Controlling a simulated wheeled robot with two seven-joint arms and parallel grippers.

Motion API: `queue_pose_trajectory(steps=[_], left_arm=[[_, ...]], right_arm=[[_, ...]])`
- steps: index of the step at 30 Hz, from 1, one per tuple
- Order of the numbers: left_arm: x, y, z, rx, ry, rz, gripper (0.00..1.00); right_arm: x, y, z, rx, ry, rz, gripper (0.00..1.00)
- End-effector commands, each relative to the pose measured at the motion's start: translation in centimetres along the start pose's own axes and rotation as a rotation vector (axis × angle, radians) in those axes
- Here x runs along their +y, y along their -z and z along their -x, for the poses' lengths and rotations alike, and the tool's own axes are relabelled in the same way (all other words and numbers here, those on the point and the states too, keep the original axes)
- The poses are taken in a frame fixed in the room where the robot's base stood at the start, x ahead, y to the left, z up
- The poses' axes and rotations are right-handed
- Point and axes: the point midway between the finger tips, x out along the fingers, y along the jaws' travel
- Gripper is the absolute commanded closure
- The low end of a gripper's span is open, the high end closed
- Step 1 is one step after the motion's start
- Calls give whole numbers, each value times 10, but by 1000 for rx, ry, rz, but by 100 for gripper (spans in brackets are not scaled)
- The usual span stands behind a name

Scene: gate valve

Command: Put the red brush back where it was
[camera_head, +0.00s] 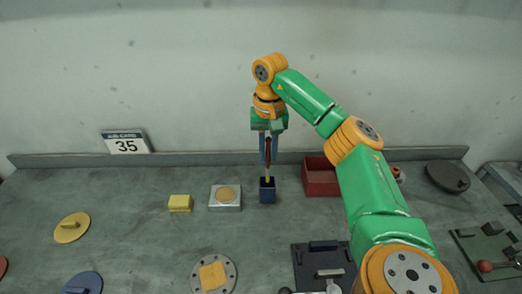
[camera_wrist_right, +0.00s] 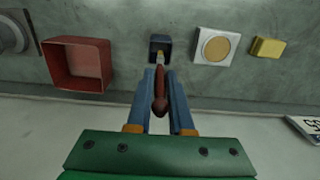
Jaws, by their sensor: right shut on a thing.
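My right gripper (camera_head: 268,158) points down at the back of the bench, its blue fingers shut on the red brush (camera_head: 268,146). The brush is upright, with a yellowish lower end at the mouth of a small dark blue holder (camera_head: 267,193). Whether that end is inside the holder or just above it, I cannot tell. In the right wrist view the red brush (camera_wrist_right: 160,92) sits between the fingers, and the dark blue holder (camera_wrist_right: 158,42) lies straight beyond its tip. My left gripper is not in view.
A red open box (camera_head: 320,182) stands right of the holder; a grey block with a tan disc (camera_head: 225,197) and a yellow block (camera_head: 180,203) stand left. A low rear ledge (camera_head: 205,158) and wall lie behind. A round flange (camera_head: 213,273) lies in front.

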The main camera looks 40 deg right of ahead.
Motion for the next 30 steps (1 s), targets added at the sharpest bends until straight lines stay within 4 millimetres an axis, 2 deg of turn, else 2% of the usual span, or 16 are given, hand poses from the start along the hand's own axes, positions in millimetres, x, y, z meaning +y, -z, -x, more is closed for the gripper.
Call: queue_pose_trajectory(steps=[1, 10, 21, 22, 24, 25, 30], left_arm=[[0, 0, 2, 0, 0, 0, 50], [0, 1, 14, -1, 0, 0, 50], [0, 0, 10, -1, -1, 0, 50], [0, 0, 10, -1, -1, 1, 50], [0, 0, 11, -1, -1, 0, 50], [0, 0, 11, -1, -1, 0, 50], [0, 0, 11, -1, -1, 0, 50]], right_arm=[[1, 0, -12, -4, -4, 0, 100], [0, -1, -68, -3, -1, 0, 100], [-1, 0, -79, 1, 2, 1, 100], [-1, 0, -78, 1, 2, 1, 75], [-1, 0, -77, 1, 2, 1, 56], [-1, 0, -77, 1, 2, 1, 51], [-1, 0, -77, 1, 2, 1, 51]])
